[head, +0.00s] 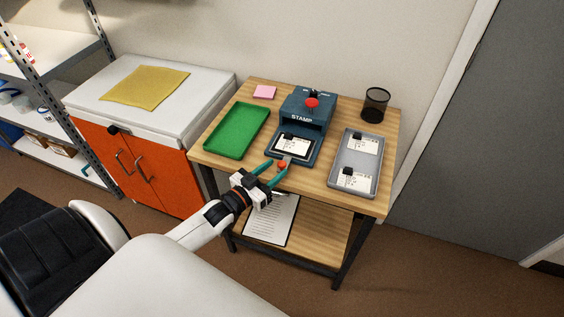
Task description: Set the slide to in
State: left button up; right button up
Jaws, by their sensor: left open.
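The blue stamp machine (308,103) stands on the wooden table, with a red knob on top. Its slide (291,158) sticks out at the front, below the stamp head, and carries a white card (296,144) with a dark block on it. A small red knob (282,164) is at the slide's front end. My left gripper (279,168) is open, its teal fingers pointing at this knob, one on each side of it. I cannot tell whether they touch it. My right gripper is not in view.
A green tray (237,131) lies empty to the left of the machine. A grey tray (354,181) with two cards stands to the right. A black mesh cup (375,104) and pink notes (264,92) are at the back. A clipboard (272,220) lies on the lower shelf.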

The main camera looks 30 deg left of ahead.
aim_at(279, 166)
pick_arm(q)
jog(key=shift+w+d, duration=0.2)
jog(key=shift+w, duration=0.8)
jog(key=shift+w+d, duration=0.15)
jog(key=shift+w, duration=0.85)
jog(key=shift+c, duration=0.3)
grip_shut()
